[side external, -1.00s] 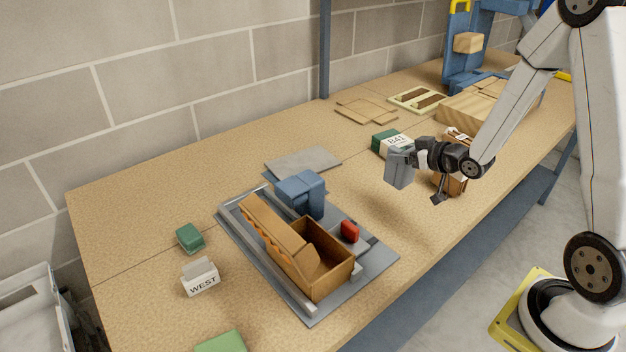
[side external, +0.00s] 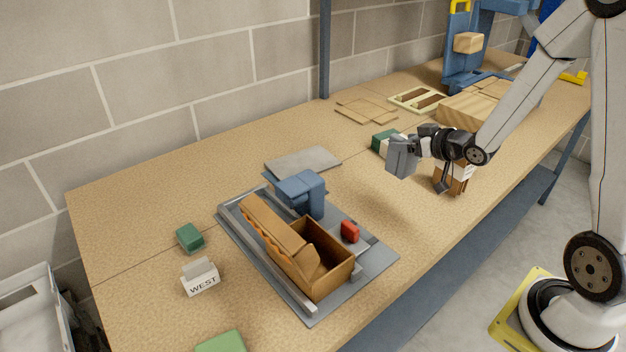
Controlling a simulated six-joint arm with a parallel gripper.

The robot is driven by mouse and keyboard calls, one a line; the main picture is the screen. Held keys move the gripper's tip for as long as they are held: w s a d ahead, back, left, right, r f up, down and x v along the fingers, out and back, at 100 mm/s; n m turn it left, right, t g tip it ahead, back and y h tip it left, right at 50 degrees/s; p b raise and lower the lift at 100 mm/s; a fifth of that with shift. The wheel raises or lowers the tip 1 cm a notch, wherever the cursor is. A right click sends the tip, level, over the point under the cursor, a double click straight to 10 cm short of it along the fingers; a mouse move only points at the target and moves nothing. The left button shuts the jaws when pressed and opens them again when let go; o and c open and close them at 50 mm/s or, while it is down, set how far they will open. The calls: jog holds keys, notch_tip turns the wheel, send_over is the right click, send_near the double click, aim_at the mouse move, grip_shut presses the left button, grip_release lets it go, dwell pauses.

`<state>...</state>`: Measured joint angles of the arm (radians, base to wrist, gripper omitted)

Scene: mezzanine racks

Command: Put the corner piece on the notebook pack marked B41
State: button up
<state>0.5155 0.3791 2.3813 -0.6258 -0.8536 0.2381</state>
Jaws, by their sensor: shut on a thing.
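The notebook pack marked B41 (side external: 379,142), green with a white band, lies on the bench; my wrist covers most of it, label included. My gripper (side external: 444,182) points down on the near side of the wrist, small and dark in this view. It is shut on a small dark angular piece, apparently the corner piece (side external: 442,189), whose shape is hard to make out. They show in front of a brown pack with a white label (side external: 462,180), to the right of B41; whether they touch it I cannot tell.
A grey tray (side external: 231,220) holds a brown open box (side external: 325,274), a blue block (side external: 301,191) and a red piece (side external: 349,231). A WEST sign (side external: 200,280) and green blocks (side external: 190,238) stand left. Wooden blocks (side external: 472,108) lie behind my arm. Bench between tray and gripper is clear.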

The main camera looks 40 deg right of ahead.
jog(key=w+d+r+m+g+h, duration=0.15)
jog(key=d+r+m+h, duration=0.3)
jog(key=d+r, duration=0.55)
jog(key=w+d+f, duration=0.7)
jog(key=w+f, duration=0.4)
jog(key=w, duration=0.1)
jog(key=shift+d, duration=0.25)
jog(key=shift+w+f+t, duration=0.1)
jog(key=shift+t, duration=0.15)
jog(key=shift+w+d+f, duration=0.1)
jog(key=shift+w+f, duration=0.1)
jog(key=shift+f, duration=1.55)
jog(key=shift+f, duration=0.1)
